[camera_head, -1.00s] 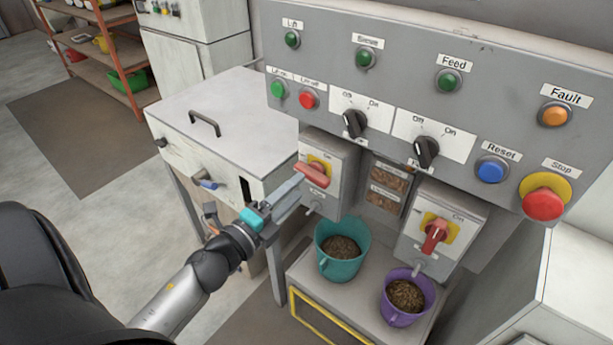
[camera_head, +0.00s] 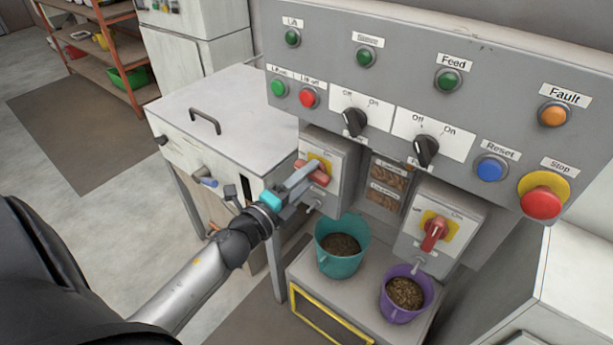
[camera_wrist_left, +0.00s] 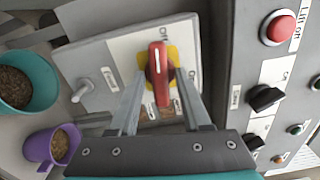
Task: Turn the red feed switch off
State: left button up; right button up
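A red rotary switch handle (camera_head: 311,172) on a yellow plate sits on the left grey switch box (camera_head: 335,185) under the control panel. In the left wrist view the red handle (camera_wrist_left: 159,76) stands lengthwise between the two fingers. My left gripper (camera_head: 308,176) is open, with one finger on each side of the handle; gaps show beside it, so I cannot tell contact. A second red switch (camera_head: 434,234) on a yellow plate is on the right box. My right gripper is not in view.
Above is the grey panel (camera_head: 400,55) with black knobs (camera_head: 426,150), a blue Reset button (camera_head: 490,169) and a red Stop button (camera_head: 542,198). A teal bucket (camera_head: 341,262) and a purple bucket (camera_head: 407,309) of pellets stand below. A white-lidded cabinet (camera_head: 225,115) is left.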

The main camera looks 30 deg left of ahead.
pick_arm(q)
grip_shut()
jog(key=shift+n+p, duration=0.6)
jog(key=shift+n, duration=0.3)
jog(key=shift+o, duration=2.2)
grip_release()
jog(key=shift+s, duration=0.15)
jog(key=s+a+b, duration=0.1)
jog(key=s, duration=1.4)
